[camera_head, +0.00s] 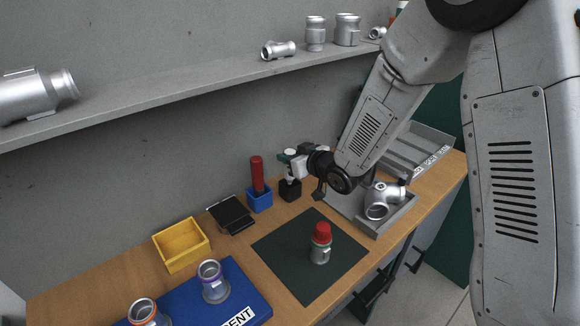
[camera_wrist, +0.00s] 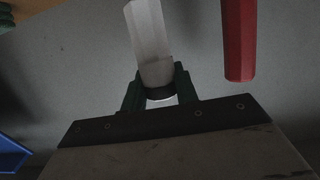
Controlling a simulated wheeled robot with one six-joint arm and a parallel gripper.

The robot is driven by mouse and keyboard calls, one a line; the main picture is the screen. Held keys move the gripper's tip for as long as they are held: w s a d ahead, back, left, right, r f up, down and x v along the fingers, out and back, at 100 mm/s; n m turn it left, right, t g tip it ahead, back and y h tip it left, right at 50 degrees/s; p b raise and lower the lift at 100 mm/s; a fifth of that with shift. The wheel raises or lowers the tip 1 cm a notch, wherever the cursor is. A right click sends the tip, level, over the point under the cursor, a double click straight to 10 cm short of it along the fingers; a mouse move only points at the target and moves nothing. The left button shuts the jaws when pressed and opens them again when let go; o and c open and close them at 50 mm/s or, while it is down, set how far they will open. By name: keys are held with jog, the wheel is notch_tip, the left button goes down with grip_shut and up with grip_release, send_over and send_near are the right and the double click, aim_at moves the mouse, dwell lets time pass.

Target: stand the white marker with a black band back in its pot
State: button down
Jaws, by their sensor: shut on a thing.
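The white marker with a black band (camera_wrist: 150,45) is between the dark green fingers of my gripper (camera_wrist: 160,88) in the wrist view. Its black band shows between the fingertips. In the head view my gripper (camera_head: 287,158) is shut on the marker (camera_head: 290,175) near its top. The marker is roughly upright, directly over a small black pot (camera_head: 290,191). Its lower end meets the pot's opening in the picture; I cannot tell how deep it sits or whether it touches the bottom.
A blue pot (camera_head: 260,200) with a red marker (camera_head: 257,174) stands close on the left; the red marker also shows in the wrist view (camera_wrist: 238,40). A grey tray (camera_head: 388,224) with a casting is right. A red-capped bottle (camera_head: 321,245) stands on the dark mat (camera_head: 285,262).

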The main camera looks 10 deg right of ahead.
jog(key=shift+f, duration=1.85)
jog(key=shift+f, duration=0.2)
jog(key=c, duration=1.1)
grip_release()
jog(key=shift+s, duration=0.1)
jog(key=v, duration=0.7)
jog(key=shift+s+d, duration=0.15)
jog(key=shift+d, duration=0.3)
